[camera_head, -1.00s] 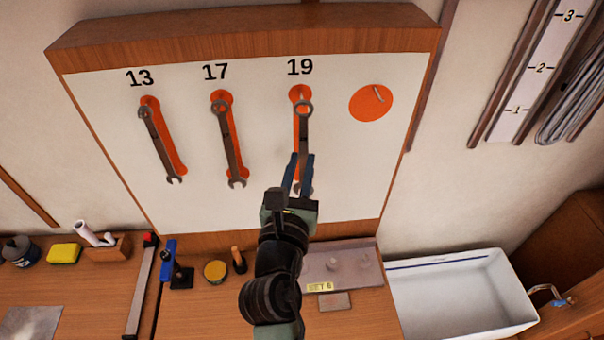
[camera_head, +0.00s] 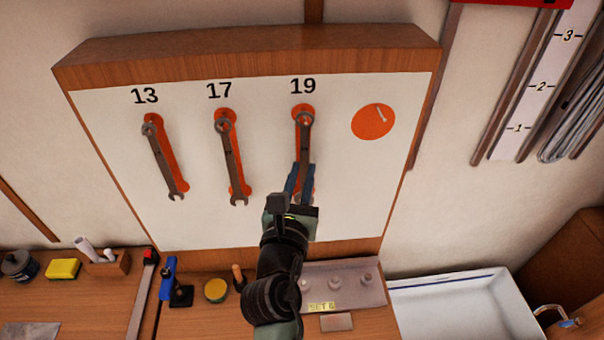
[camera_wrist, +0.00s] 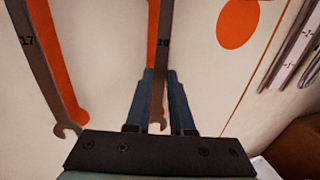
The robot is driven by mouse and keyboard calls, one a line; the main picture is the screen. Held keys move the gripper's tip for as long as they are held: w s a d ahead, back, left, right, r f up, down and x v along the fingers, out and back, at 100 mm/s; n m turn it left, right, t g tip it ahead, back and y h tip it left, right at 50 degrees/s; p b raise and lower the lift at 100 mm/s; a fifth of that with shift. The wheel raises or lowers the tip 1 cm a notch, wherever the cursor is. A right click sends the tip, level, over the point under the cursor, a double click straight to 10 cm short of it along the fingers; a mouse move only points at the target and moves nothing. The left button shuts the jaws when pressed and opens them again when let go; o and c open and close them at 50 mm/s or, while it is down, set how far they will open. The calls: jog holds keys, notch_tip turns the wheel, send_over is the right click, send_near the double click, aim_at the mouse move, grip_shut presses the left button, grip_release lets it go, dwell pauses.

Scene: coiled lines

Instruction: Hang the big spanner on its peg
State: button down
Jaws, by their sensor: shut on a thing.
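The big spanner (camera_head: 304,148), dark grey, hangs upright in front of the orange outline under the 19 on the white board (camera_head: 340,190). Its ring end is at the top, over the orange disc (camera_head: 303,107) where the 19 peg is. I cannot tell whether the ring is around the peg or just in front of it. My gripper (camera_head: 301,178) is shut on the lower shaft. In the wrist view the blue fingers (camera_wrist: 160,82) sit on both sides of the spanner (camera_wrist: 161,45), and its lower end is partly hidden.
The 17 spanner (camera_head: 232,160) and 13 spanner (camera_head: 163,160) hang to the left. An orange disc with a bare peg (camera_head: 373,121) is to the right. Below are a grey tray (camera_head: 345,290), a yellow tin (camera_head: 215,290) and a white sink (camera_head: 460,305).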

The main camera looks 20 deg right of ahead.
jog(key=c, duration=0.7)
grip_release()
jog(key=shift+s, duration=0.1)
jog(key=b+v, duration=0.3)
jog(key=v, duration=1)
jog(key=shift+b, duration=0.35)
